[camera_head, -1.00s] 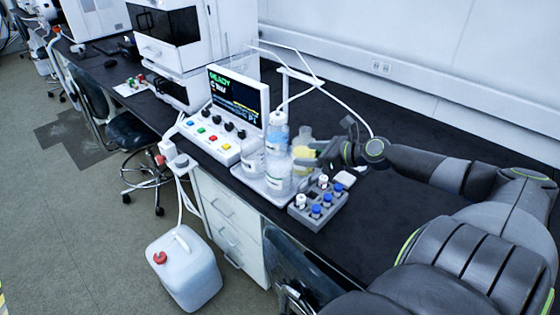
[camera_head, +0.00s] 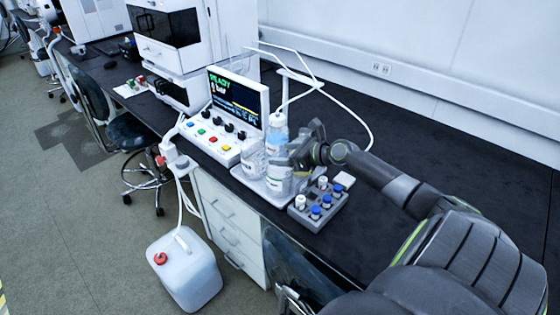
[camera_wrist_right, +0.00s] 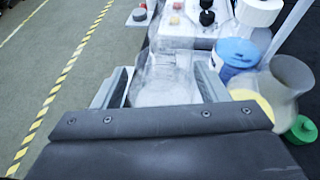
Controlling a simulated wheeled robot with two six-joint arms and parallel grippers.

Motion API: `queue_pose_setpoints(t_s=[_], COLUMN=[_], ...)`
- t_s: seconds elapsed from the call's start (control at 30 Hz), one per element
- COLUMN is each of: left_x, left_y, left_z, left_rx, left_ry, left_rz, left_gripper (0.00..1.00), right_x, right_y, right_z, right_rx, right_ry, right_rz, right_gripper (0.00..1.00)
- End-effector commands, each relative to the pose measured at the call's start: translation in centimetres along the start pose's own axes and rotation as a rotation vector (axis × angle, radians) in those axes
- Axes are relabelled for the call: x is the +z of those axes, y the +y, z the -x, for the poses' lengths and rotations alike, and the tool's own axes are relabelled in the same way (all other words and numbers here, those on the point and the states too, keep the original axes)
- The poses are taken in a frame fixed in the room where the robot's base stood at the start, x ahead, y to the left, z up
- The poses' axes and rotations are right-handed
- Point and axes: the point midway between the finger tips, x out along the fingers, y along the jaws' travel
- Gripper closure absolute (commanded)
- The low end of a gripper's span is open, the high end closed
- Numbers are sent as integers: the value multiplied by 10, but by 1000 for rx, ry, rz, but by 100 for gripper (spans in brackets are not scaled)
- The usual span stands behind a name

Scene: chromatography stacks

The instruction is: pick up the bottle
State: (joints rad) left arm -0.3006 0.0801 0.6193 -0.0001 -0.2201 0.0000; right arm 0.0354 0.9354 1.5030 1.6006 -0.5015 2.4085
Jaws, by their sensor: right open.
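Several bottles stand together on a light tray (camera_head: 250,182) on the black bench. A clear bottle (camera_head: 278,180) is at the tray's front, another clear bottle (camera_head: 252,163) is to its left, and a taller bottle with a blue label (camera_head: 277,138) is behind. My right gripper (camera_head: 284,158) is open beside this group, partly covering it. In the right wrist view, a clear bottle (camera_wrist_right: 166,78) stands between the open fingers of the gripper (camera_wrist_right: 162,88); I cannot tell whether they touch it. My left gripper is not in view.
A grey rack (camera_head: 318,212) of small blue- and white-capped vials stands right of the tray. A control panel with a screen (camera_head: 238,98) is behind left. The bench's right is clear.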

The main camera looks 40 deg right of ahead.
Motion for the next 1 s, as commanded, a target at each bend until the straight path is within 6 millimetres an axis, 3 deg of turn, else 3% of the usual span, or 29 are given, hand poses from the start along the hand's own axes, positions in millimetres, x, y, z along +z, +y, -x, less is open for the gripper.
queue_pose_setpoints(t_s=[0.23, 0.57, 1.0], left_x=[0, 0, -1], left_y=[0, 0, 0], left_z=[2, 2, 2], left_rx=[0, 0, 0], left_ry=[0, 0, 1], left_rz=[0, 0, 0], left_gripper=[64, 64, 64], right_x=[4, 3, 2], right_y=[2, 2, 2], right_z=[-30, -35, -34], right_rx=[0, 0, 1], right_ry=[-2, 0, 3], right_rz=[-3, 0, -2], right_gripper=[33, 34, 92])
